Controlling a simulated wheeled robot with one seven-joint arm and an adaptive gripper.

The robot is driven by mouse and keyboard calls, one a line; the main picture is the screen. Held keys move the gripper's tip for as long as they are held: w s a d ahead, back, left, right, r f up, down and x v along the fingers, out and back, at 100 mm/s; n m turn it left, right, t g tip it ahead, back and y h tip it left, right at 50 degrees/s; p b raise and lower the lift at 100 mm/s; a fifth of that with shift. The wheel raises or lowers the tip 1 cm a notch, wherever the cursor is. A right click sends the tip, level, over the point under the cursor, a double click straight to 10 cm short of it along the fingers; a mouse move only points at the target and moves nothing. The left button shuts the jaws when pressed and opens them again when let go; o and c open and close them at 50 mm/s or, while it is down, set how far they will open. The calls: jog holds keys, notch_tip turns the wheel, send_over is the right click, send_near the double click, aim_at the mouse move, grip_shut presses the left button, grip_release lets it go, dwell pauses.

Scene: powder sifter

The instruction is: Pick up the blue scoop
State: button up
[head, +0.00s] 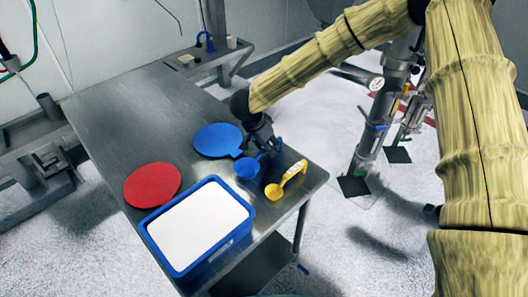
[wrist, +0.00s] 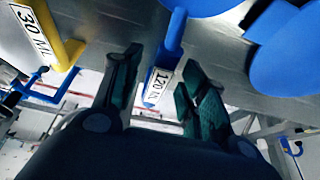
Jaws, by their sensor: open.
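The blue scoop (head: 247,171) lies on the metal table near its right edge, its handle pointing back right under my gripper (head: 264,138). In the wrist view the blue scoop's handle (wrist: 172,45), with a white 120 ML label, shows between the two dark fingers of my gripper (wrist: 160,65). The fingers stand apart, one on each side of the handle, with gaps visible on both sides. Part of the handle is hidden by the gripper in the head view.
A yellow scoop (head: 284,181) labelled 30 ML lies just right of the blue scoop. A blue disc (head: 217,139) is close on the left, a red disc (head: 152,184) farther left. A blue tub (head: 247,217) of white powder stands in front. The table's back left (head: 130,110) is clear.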

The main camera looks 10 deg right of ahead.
jog(key=shift+x, duration=0.9)
jog(key=shift+c, duration=0.4)
grip_shut()
jog(key=shift+r, duration=0.15)
notch_tip(320, 180, up, 18)
jog(key=b, duration=0.3)
